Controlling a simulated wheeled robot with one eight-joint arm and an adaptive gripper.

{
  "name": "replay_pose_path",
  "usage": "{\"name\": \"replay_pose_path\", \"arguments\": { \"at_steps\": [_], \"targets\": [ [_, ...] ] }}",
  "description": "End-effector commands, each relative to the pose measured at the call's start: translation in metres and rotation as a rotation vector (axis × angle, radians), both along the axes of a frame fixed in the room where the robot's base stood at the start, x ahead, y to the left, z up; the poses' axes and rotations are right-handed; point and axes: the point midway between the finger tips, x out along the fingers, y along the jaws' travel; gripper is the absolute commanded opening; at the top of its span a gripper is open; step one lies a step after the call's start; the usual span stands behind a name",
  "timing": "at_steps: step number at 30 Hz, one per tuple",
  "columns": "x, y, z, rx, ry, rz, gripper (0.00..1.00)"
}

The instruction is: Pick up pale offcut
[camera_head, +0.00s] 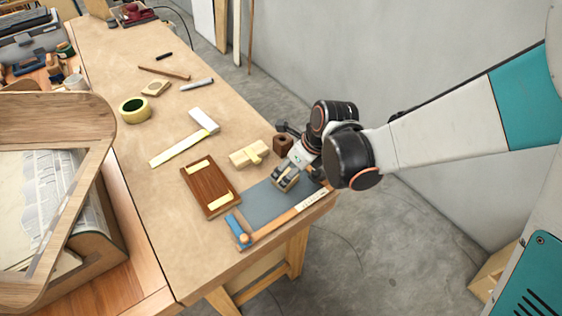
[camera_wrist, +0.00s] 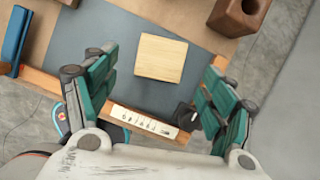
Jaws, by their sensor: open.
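The pale offcut (camera_wrist: 161,58), a flat, nearly square piece of light wood, lies on the dark grey mat (camera_wrist: 60,35) in the wrist view. My gripper (camera_wrist: 160,68) is open, with one green-padded finger on each side of the offcut in that view. Visible gaps separate both fingers from it, and their exact height above it is hard to tell. In the head view my gripper (camera_head: 286,180) points down over the mat (camera_head: 262,203) near the table's right edge and largely hides the offcut.
A brown block with a hole (camera_wrist: 240,12) stands beyond the mat. A wooden strip (camera_head: 285,219) edges the mat, with a blue tool (camera_head: 237,228) at its left end. A pale cross-banded block (camera_head: 249,154) and a brown board (camera_head: 209,187) lie left of my gripper.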

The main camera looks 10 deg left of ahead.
Motion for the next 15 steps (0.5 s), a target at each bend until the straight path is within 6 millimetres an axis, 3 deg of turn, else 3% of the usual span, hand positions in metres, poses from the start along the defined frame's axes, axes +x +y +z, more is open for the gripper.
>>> {"name": "replay_pose_path", "arguments": {
  "at_steps": [12,15],
  "targets": [
    [0.010,0.015,-0.046,0.000,-0.001,0.000,0.77],
    [0.011,0.017,-0.049,0.000,0.000,-0.001,0.77]
  ]
}}
